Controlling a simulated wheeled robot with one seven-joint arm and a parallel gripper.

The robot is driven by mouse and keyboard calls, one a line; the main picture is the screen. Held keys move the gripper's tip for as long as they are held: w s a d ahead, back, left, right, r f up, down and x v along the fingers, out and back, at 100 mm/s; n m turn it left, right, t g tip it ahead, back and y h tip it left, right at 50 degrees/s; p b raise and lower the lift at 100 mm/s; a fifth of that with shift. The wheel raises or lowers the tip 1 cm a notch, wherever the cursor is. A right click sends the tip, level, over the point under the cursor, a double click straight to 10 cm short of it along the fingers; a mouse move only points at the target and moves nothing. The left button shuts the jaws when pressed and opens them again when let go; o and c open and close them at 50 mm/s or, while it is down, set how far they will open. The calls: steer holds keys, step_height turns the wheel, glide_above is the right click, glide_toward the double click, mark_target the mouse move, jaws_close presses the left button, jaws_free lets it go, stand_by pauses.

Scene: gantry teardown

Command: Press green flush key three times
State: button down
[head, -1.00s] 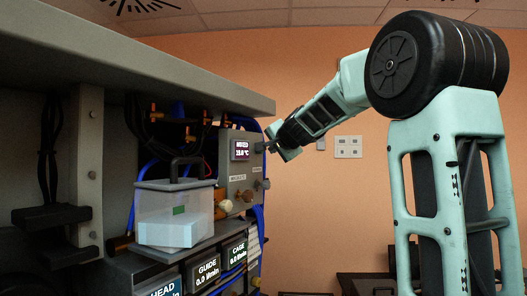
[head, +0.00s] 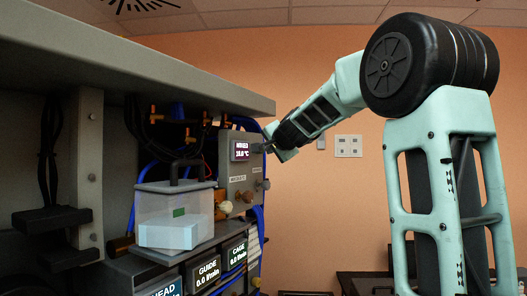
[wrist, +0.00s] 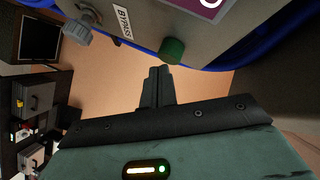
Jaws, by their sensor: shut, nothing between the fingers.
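The green flush key (wrist: 172,50) is a short round knob on the edge of the grey panel in the wrist view. My gripper (wrist: 159,72) is shut and empty, its fingertips just beside the green key. I cannot tell whether they touch it. In the head view my gripper (head: 269,147) is at the right edge of the grey control panel (head: 237,178), near its small display (head: 241,150). The green key cannot be made out there.
A clear tank (head: 174,215) with pale liquid stands left of the panel. A knob by the BYPASS label (wrist: 123,22) and a blue hose (wrist: 255,45) are near my gripper. Flow displays (head: 207,270) sit below. The orange wall side is open.

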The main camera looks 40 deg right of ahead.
steer(key=shift+w+a+p, duration=0.15)
steer(key=shift+w+p, duration=0.15)
steer(key=shift+w, duration=0.1)
stand_by(0.3)
steer(key=shift+s, duration=0.1)
steer(key=shift+s+d+b, duration=0.3)
steer(key=shift+s+b, duration=0.5)
steer(key=shift+s, duration=0.05)
steer(key=s+d+b, duration=0.1)
steer(key=s+b, duration=0.3)
steer(key=s, duration=0.1)
steer(key=shift+s+d+b, duration=0.3)
steer(key=shift+s+d, duration=0.1)
steer(key=shift+p, duration=0.5)
stand_by(1.9)
